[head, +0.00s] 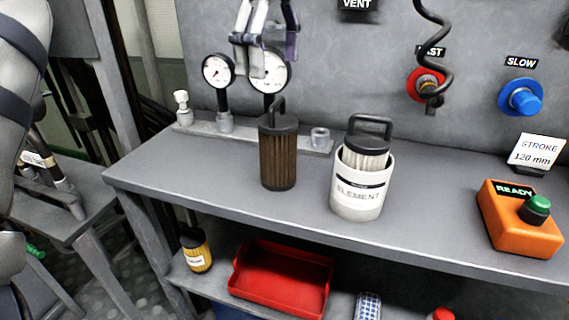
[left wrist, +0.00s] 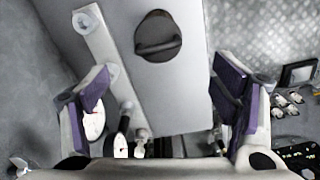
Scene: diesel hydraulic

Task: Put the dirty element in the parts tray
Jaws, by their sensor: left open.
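The dirty element (head: 278,160), a brown pleated cylinder with a black cap and loop handle, stands upright on the grey bench. Its cap and handle show from above in the left wrist view (left wrist: 158,36), beyond the fingertips. My left gripper (head: 268,62) is open and empty, above and behind the element in the head view, in front of the gauges. It also shows in the left wrist view (left wrist: 163,75), fingers wide apart. The parts tray, a red open tray (head: 280,306), lies empty on the lower shelf. My right gripper is not in view.
A white ELEMENT canister (head: 358,205) holding a pale element stands right of the dirty one. Two gauges (head: 218,72) and a metal rail (head: 210,137) are behind. A yellow-brown jar (head: 196,252) is left of the tray. An orange READY box (head: 518,225) sits at right.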

